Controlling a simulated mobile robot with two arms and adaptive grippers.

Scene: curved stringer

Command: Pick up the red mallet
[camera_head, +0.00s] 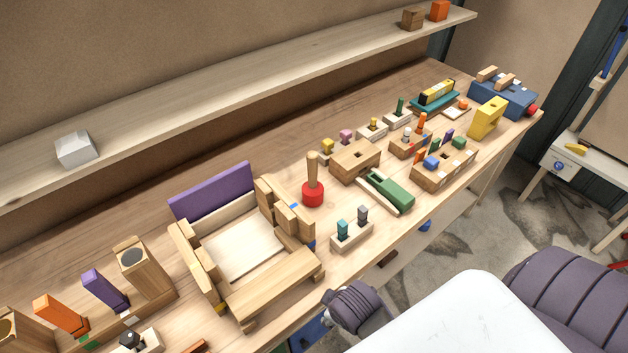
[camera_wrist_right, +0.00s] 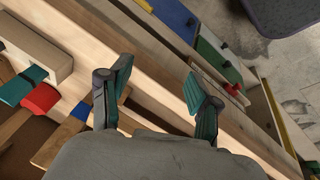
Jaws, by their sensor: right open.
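The red mallet (camera_head: 313,195) stands head down on the workbench in the head view, its wooden handle pointing up. It is between a wooden frame and a block with teal and grey pegs. In the right wrist view its red head (camera_wrist_right: 40,98) appears at the left. My right gripper (camera_wrist_right: 158,96) is open, its two teal fingers apart over the bench's front edge, with nothing between them. The mallet lies outside the fingers, to their left. The right fingers are not visible in the head view. My left gripper is not in view.
The wooden frame (camera_head: 194,250) stands left of the mallet. The peg block (camera_head: 352,237) is near the front edge. A green wooden toy (camera_head: 388,190) and a wooden box (camera_head: 350,168) are to its right. A shelf (camera_head: 240,80) runs along the wall behind.

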